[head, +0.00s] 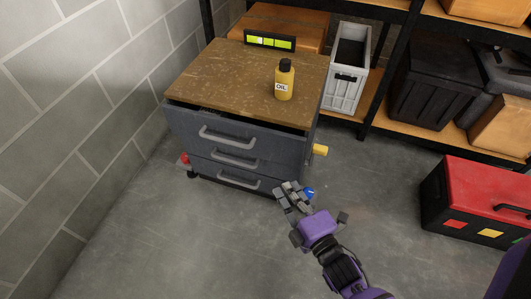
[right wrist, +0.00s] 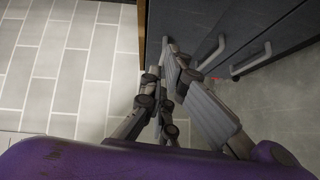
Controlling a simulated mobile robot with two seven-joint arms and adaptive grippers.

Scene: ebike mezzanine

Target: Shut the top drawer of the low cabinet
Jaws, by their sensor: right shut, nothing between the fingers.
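The low cabinet (head: 305,152) is dark grey with a worn wooden top and three drawers, each with a grey bar handle. Its top drawer (head: 180,118) stands partly open, with a dark gap showing under the front edge of the wooden top. The cabinet's drawer fronts also show at the upper right of the right wrist view (right wrist: 275,28). My right gripper (head: 288,188) is shut and empty, in front of the cabinet near its lower right corner. I cannot tell whether it touches the cabinet. My left gripper is not in view.
A yellow oil bottle (head: 284,82) and a dark box with a green display (head: 270,41) stand on the cabinet. A yellow knob (head: 320,150) juts from its right side. A red-topped toolbox (head: 480,195) stands at right. Shelving is behind; the floor at front left is clear.

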